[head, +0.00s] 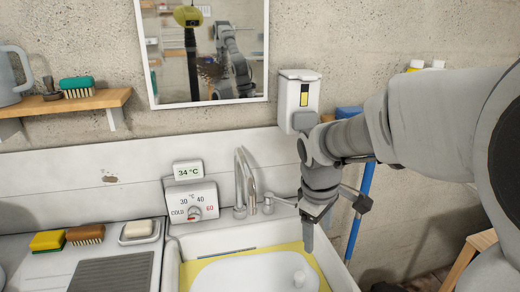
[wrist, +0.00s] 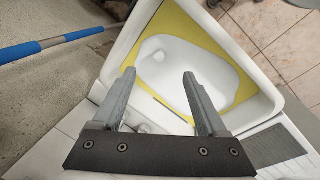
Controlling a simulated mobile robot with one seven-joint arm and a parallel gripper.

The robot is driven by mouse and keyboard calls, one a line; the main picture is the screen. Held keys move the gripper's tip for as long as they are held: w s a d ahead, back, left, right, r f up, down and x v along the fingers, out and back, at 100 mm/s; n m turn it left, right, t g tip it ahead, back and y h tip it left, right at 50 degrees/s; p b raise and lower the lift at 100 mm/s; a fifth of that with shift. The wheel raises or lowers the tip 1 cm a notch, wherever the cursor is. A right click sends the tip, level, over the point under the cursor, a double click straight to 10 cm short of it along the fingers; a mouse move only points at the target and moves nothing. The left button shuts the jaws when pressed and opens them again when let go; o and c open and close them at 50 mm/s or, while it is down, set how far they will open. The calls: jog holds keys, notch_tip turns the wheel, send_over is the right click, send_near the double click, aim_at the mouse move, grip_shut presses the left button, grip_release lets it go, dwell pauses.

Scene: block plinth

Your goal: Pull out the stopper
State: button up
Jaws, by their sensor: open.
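A white sink (head: 172,272) with a yellow inside stands below the tap, and a white rounded basin shape lies within it. A small pale round thing, which looks like the stopper (head: 299,279), sits toward the right of this white area. It also shows in the wrist view (wrist: 159,56), small and hard to make out. My gripper (head: 308,246) points down over the sink's right back part. In the wrist view my gripper (wrist: 160,74) is open, with nothing between its fingers. The stopper appears beyond the fingertips, roughly in line with the gap, apart from them.
A chrome tap (head: 241,180) and its lever stand left of my gripper. A control box (head: 191,203) and a 34 °C display (head: 187,171) are further left. A blue pole (head: 361,205) leans to the right. Sponge, brush and soap lie on the left counter.

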aim_at(298, 285)
jog(key=w+f+n+g+y+b, duration=0.1)
jog(key=w+f+n, duration=0.1)
jog(key=w+f, duration=0.3)
jog(key=w+f+n+g+b, duration=0.1)
jog(key=w+f+n, duration=0.15)
jog(key=f, duration=0.45)
jog(key=f+b, duration=0.1)
jog(key=f, duration=0.4)
jog(key=f+b, duration=0.1)
jog(key=f, duration=0.5)
jog(key=f+b, duration=0.1)
jog(key=f, duration=0.5)
jog(key=shift+a+f, duration=0.15)
jog(key=shift+a, duration=0.2)
grip_shut()
